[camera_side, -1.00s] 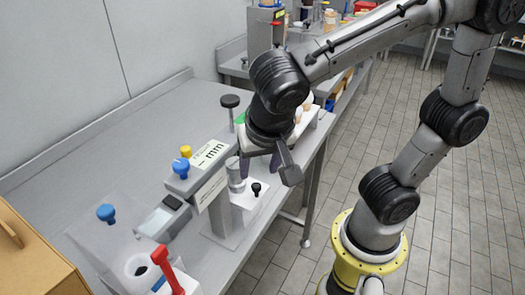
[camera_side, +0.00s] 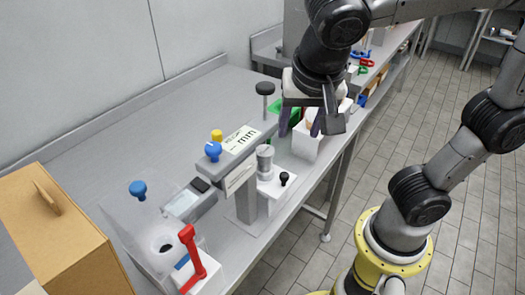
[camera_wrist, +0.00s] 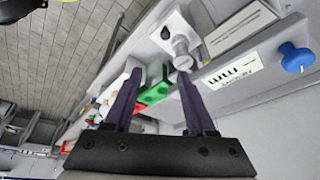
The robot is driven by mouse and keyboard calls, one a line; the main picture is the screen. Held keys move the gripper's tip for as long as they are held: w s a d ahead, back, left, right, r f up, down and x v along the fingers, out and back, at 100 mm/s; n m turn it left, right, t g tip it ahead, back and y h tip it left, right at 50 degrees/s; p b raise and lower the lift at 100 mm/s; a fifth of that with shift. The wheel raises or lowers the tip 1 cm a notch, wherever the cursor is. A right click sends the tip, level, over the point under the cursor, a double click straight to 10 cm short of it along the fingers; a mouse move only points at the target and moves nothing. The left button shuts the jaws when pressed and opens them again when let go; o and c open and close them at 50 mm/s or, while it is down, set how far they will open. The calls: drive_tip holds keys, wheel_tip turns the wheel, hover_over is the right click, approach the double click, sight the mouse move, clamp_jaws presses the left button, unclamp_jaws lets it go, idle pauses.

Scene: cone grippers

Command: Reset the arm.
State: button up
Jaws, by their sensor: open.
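My gripper (camera_side: 299,126) hangs from the raised arm above the back right part of the bench. Its two dark fingers are apart and nothing is between them. In the wrist view the gripper (camera_wrist: 160,80) also shows spread, empty fingers. Left of it in the side view stands a grey press-like device (camera_side: 240,170) with a "mm" label, a blue knob (camera_side: 213,151) and a yellow knob (camera_side: 217,135). The fingers look apart from the device.
The steel bench (camera_side: 130,130) is bare along the wall. A clear box with a blue knob (camera_side: 138,189), a red lever (camera_side: 193,255) and a cardboard box (camera_side: 60,235) stand at the front left. A white bin (camera_side: 304,142) and a green item (camera_side: 287,117) are near my gripper.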

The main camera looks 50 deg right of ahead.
drive_tip(key=s+d+f+n+t+y, duration=0.2)
drive_tip(key=s+d+f+n+y, duration=0.1)
drive_tip(key=d+n, duration=0.5)
drive_tip(key=s+f+n, duration=0.1)
drive_tip(key=s+n, duration=0.1)
drive_tip(key=shift+s+d+f+t, duration=0.3)
drive_tip(key=shift+s+d+f, duration=0.05)
drive_tip(key=shift+d, duration=0.05)
